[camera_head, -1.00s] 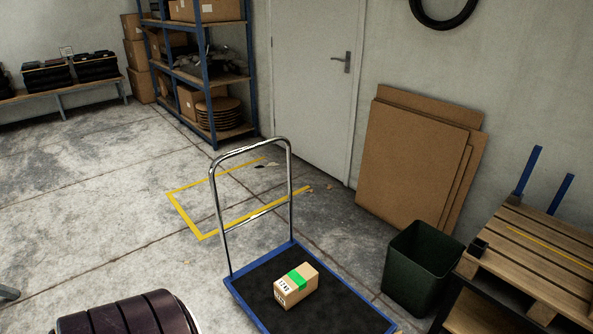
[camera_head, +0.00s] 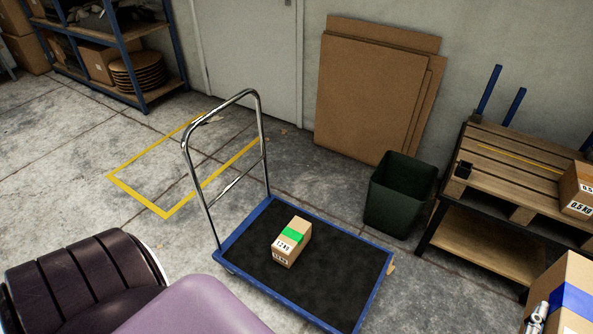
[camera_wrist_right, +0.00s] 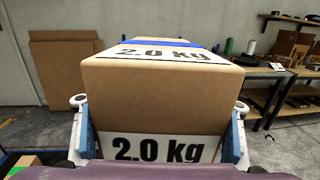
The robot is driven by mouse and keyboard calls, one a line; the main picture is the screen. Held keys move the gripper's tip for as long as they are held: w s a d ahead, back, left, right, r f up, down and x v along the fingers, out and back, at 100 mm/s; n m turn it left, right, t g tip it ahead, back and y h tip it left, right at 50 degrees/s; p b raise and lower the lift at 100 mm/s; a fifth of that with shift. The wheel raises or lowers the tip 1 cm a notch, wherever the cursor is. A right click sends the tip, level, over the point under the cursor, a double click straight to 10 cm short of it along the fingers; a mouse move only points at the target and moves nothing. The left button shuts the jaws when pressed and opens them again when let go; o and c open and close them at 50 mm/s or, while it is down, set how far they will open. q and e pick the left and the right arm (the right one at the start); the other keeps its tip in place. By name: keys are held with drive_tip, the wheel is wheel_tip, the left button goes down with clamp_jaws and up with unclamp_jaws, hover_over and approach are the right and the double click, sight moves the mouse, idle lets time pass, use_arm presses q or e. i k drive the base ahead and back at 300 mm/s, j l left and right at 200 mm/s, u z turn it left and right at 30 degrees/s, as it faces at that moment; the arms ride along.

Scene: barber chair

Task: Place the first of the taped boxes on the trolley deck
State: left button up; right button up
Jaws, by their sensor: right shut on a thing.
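The trolley's deck (camera_head: 325,281) is black with a blue rim and a chrome handle. A small cardboard box with green tape (camera_head: 291,241), labelled 1.2 kg, sits on it towards the handle side. A larger cardboard box with blue tape (camera_head: 561,274) is at the lower right of the head view, partly cut off. In the right wrist view this box (camera_wrist_right: 163,95) reads 2.0 kg and fills the space between the fingers. My right gripper (camera_wrist_right: 160,140) is shut on it, one finger on each side. The box is apart from the deck, to its right. My left gripper is out of view.
A dark green bin (camera_head: 398,195) stands beside the deck's far right corner. A pallet (camera_head: 510,165) on a bench carries a 0.5 kg box (camera_head: 577,190). The deck's front and right are clear.

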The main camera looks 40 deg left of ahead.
sight(339, 272)
drive_tip(key=j+z, duration=0.1)
drive_tip(key=j, duration=0.35)
drive_tip(key=k+j, duration=0.1)
drive_tip(key=j, duration=0.4)
drive_tip(key=j+z, duration=0.15)
drive_tip(key=j, duration=0.3)
drive_tip(key=i+j, duration=0.1)
drive_tip(key=j, duration=0.45)
drive_tip(key=i+j+z, duration=0.15)
drive_tip(key=j, duration=0.4)
drive_tip(key=i+j, duration=0.1)
drive_tip(key=j, duration=0.4)
drive_tip(key=z, duration=0.05)
